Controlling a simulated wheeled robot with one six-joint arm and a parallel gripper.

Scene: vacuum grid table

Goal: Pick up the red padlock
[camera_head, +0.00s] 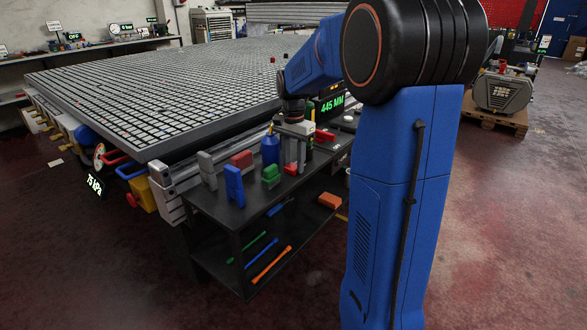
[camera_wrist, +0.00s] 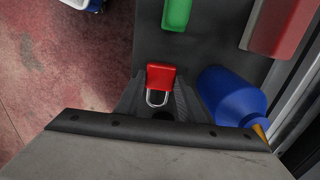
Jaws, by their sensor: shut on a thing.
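The red padlock (camera_wrist: 161,76) shows in the wrist view with its red body away from me and its silver shackle toward my wrist. It sits between the two dark fingers of my gripper (camera_wrist: 160,97), which is shut on it. In the head view my gripper (camera_head: 296,150) points down over the small dark side table, and a small red patch at its fingertips looks like the padlock (camera_head: 290,169). Whether the padlock touches the table top is hard to tell.
A blue bottle (camera_head: 270,149) with a yellow tip stands close beside my gripper; it also shows in the wrist view (camera_wrist: 230,97). A green piece (camera_head: 271,176), a red-and-grey piece (camera_head: 242,161) and a blue piece (camera_head: 234,185) stand nearby. The large grid table (camera_head: 160,145) lies behind.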

